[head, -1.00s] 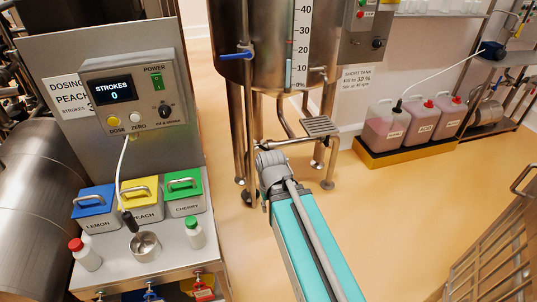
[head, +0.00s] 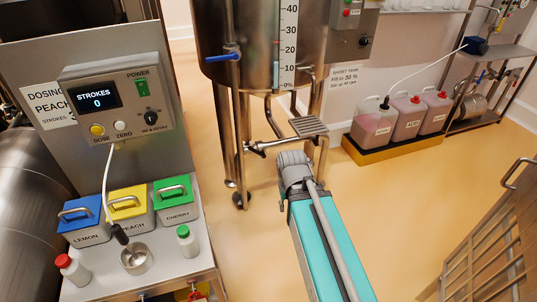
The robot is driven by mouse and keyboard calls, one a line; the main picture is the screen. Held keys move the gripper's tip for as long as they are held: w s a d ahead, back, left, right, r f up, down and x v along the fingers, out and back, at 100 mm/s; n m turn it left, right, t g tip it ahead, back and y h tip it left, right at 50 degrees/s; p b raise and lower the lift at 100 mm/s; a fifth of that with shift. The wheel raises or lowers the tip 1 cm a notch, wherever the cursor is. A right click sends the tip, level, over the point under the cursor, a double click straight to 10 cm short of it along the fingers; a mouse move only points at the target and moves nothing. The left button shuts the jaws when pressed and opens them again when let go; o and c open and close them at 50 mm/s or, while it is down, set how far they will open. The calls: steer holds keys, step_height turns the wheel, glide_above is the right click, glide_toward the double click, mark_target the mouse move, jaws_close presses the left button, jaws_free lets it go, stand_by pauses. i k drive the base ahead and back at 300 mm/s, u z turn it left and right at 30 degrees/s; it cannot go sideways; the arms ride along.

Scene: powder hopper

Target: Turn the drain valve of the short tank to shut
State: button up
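The short tank (head: 258,45) is a steel vessel on legs with a percent scale (head: 288,45) on its front. A lever with a blue handle (head: 222,57) sits level at its left side; I cannot tell whether this is the drain valve. Below the tank, an outlet pipe (head: 272,118) bends down to a level pipe (head: 265,146) near a small grated step (head: 308,126). My arm's teal link reaches forward from the bottom, and its grey joint overlaps the area just below that pipe. My gripper cannot be made out.
At left stands a dosing bench with a panel (head: 118,100) reading STROKES 0, coloured bins (head: 128,208), a steel cup (head: 136,258) and small bottles. Jugs stand in a yellow tray (head: 392,150) at right. A slatted steel frame (head: 500,240) is at lower right. The floor (head: 400,220) between is clear.

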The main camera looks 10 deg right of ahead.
mark_target(263, 156)
steer(key=z, duration=1.15)
steer(key=i, duration=0.95)
steer(key=u, duration=1.4)
